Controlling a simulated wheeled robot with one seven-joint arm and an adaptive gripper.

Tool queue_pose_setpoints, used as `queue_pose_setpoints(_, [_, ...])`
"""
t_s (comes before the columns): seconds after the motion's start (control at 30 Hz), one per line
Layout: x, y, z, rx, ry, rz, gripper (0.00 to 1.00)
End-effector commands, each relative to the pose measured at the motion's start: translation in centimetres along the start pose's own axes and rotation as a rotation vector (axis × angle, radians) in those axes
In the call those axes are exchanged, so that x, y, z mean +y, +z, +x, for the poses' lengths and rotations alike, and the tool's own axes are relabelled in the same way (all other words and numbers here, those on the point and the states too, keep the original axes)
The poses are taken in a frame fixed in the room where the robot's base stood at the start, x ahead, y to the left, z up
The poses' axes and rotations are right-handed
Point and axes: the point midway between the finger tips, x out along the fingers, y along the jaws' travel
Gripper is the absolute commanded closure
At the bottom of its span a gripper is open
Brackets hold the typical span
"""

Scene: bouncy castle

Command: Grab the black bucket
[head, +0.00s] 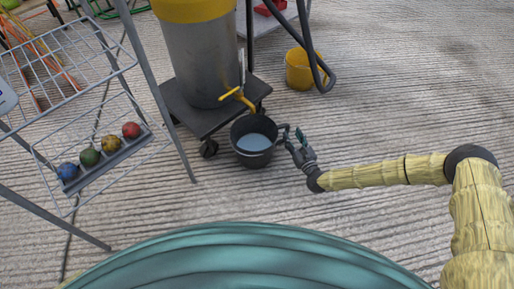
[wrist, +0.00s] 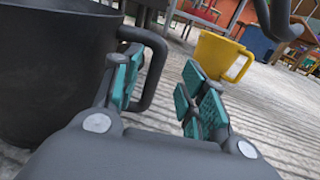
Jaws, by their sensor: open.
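The black bucket (head: 252,141) stands upright on the ground in the head view, below a yellow tap, with a pale blue-grey content or inner floor. In the wrist view the bucket (wrist: 50,70) fills the left side, and its handle (wrist: 152,68) sticks out to the right. My gripper (head: 294,139) is at the right of the bucket, close to the handle. In the wrist view my gripper (wrist: 165,85) is open, with teal pads. Its left finger overlaps the handle in the picture; I cannot tell whether they touch. Nothing is held between the fingers.
A grey barrel (head: 203,60) with a yellow top stands on a dark wheeled base (head: 190,115) behind the bucket. A yellow bucket (head: 300,70) stands farther back. A wire rack (head: 100,100) with several coloured balls is at left. Ribbed ground (head: 400,110) at right is clear.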

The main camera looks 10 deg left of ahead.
Motion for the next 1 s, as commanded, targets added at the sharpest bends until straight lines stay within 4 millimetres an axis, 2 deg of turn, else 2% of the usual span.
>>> queue_pose_setpoints(0.27, [0.2, -0.3, 1.3, -0.001, 0.001, 0.000, 0.58])
queue_pose_setpoints(0.6, [0.3, -0.5, 4.8, -0.001, 0.001, -0.001, 0.58])
queue_pose_setpoints(0.9, [0.3, -0.2, 5.3, 0.000, 0.002, 0.000, 0.58])
queue_pose_setpoints(1.0, [0.3, -0.2, 5.3, 0.000, 0.002, 0.000, 0.74])
